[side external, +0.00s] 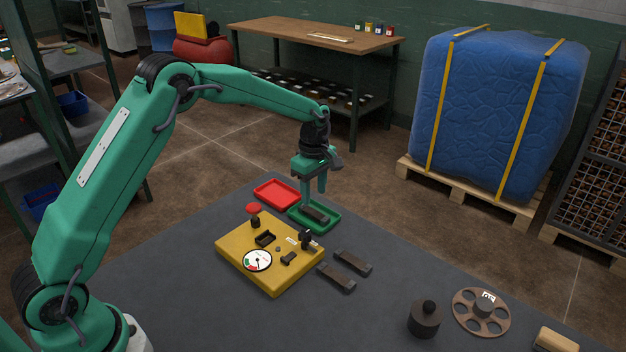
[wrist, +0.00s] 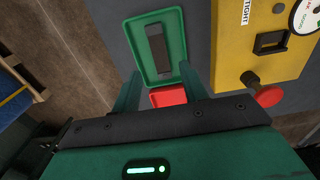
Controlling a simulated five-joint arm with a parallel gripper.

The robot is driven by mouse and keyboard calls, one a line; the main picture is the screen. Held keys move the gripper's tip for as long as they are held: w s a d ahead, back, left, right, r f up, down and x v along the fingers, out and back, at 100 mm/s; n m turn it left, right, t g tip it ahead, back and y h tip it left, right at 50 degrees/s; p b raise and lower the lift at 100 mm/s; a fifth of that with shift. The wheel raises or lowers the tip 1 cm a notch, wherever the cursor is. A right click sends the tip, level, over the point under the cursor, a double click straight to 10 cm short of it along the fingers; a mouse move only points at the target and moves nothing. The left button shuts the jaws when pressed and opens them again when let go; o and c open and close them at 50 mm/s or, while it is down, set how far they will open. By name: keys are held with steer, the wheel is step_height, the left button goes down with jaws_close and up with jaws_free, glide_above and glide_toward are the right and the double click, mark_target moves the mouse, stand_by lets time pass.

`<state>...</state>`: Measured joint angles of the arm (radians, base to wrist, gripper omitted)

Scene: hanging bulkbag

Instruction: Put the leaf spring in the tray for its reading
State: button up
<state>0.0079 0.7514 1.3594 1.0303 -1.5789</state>
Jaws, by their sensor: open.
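A dark flat bar, a leaf spring (side external: 315,214), lies in the green tray (side external: 327,228). It also shows in the wrist view (wrist: 157,48), lengthwise inside the green tray (wrist: 137,45). My gripper (side external: 315,190) is open and empty, just above that tray. In the wrist view its two fingers (wrist: 160,77) are apart near the tray's lower end. Two more dark leaf springs lie side by side on the table right of the yellow tester (side external: 253,272), one nearer (side external: 337,277) and one farther (side external: 353,262). The red tray (side external: 277,193) looks empty.
The yellow tester carries a round dial (side external: 257,261), a red knob (side external: 254,208) and small black fittings. A black weight (side external: 425,320), a brown wheel (side external: 481,312) and a tan block (side external: 555,341) are at the right. The table's front middle is clear.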

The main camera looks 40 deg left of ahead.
mark_target(314, 212)
step_height(314, 212, up, 6)
steer(key=shift+r, duration=0.2)
stand_by(0.7)
steer(key=s+r+m+t, duration=0.3)
steer(key=s+r+m, duration=0.6)
steer(key=s+r, duration=0.65)
steer(key=s+f+m+t, duration=0.2)
steer(key=s+m, duration=0.7)
steer(key=s, duration=0.9)
steer(key=shift+a+f+t, duration=0.2)
steer(key=shift+f+t, duration=0.1)
steer(key=shift+f, duration=0.6)
